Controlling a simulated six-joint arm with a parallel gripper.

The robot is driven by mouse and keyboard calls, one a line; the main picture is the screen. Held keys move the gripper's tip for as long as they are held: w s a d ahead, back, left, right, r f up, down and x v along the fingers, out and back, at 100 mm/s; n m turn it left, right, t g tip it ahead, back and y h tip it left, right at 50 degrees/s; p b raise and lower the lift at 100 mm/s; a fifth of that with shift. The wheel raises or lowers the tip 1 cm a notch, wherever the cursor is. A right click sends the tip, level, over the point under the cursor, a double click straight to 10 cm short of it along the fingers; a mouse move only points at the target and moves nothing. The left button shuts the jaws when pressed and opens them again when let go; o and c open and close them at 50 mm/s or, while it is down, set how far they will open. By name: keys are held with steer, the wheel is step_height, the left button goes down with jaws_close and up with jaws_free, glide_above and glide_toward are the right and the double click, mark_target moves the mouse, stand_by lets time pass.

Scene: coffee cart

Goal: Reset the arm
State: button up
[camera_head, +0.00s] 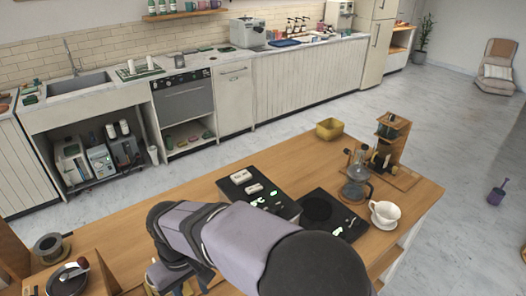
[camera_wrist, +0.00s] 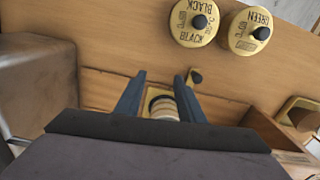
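My arm (camera_head: 235,245) reaches across the front of the wooden counter in the head view. Its gripper is mostly hidden behind my arm there. In the wrist view, my gripper (camera_wrist: 160,77) has its two blue-grey fingers apart. A round cream stacked item (camera_wrist: 163,108) shows between the fingers, with visible gaps on both sides. How far it is below the fingers I cannot tell.
Two labelled canisters, one BLACK (camera_wrist: 197,22) and one GREEN (camera_wrist: 249,31), stand beyond the fingers.

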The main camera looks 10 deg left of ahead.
steer(key=w+d+m, duration=0.3)
steer(key=d, duration=0.8)
steer(key=w+d+m, duration=0.2)
steer(key=w+d, duration=0.1)
steer(key=d, duration=0.7)
steer(key=s+d+f+m, duration=0.1)
steer(key=s+d, duration=0.3)
steer(key=d, duration=0.4)
steer(key=s+d+f+m, duration=0.1)
steer(key=s+d+m, duration=0.2)
steer(key=d, duration=0.4)
steer(key=shift+s+d+f+m, duration=0.15)
steer(key=shift+s+d+m, duration=0.25)
steer(key=shift+m, duration=0.2)
